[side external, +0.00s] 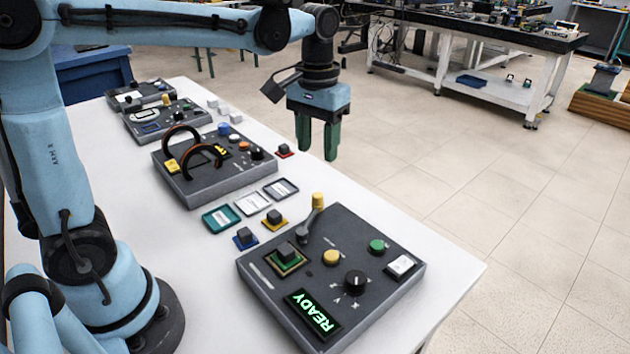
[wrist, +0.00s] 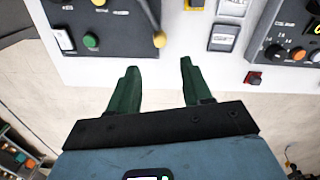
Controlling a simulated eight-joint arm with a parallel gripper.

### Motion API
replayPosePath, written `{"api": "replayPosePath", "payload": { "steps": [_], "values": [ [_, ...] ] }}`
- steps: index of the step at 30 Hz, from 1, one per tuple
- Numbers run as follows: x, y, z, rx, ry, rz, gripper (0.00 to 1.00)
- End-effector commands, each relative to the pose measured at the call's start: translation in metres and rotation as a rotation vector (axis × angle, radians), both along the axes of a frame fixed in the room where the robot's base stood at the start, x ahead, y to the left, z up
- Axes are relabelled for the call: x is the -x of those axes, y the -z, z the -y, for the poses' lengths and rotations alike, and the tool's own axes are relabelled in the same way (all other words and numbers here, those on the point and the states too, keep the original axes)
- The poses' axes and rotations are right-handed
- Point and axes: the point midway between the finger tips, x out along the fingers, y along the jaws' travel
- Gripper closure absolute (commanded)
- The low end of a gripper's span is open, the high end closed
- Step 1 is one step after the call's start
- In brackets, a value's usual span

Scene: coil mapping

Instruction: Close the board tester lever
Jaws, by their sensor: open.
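The board tester (side external: 330,275) is a dark grey box at the near end of the white table, with a display reading READY. Its lever (side external: 313,217) has a yellow knob and stands raised at the box's back edge. My gripper (side external: 317,155) has green fingers, spread apart and empty, pointing down. It hangs above the table's far edge, behind and above the lever, not touching it. A small board (side external: 286,254) with a dark block sits on the tester beside the lever's base.
A coil device with two arched hoops (side external: 215,170) stands further back on the white table (side external: 410,240), with two more boxes behind it. Small trays (side external: 222,218) and coloured blocks (side external: 274,219) lie between the devices. Open floor lies right of the table.

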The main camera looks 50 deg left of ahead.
Motion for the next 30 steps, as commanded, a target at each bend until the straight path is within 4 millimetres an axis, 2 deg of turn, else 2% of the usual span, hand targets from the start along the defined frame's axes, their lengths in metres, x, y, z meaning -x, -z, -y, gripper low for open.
{"api": "replayPosePath", "payload": {
  "steps": [5, 21, 30],
  "values": [
    [-0.001, 0.01, 0.0, 0.0, -0.001, -0.005, 0.51],
    [-0.001, 0.09, 0.0, 0.0, -0.001, -0.003, 0.51],
    [-0.001, 0.117, 0.0, 0.0, -0.001, -0.003, 0.51]
  ]
}}
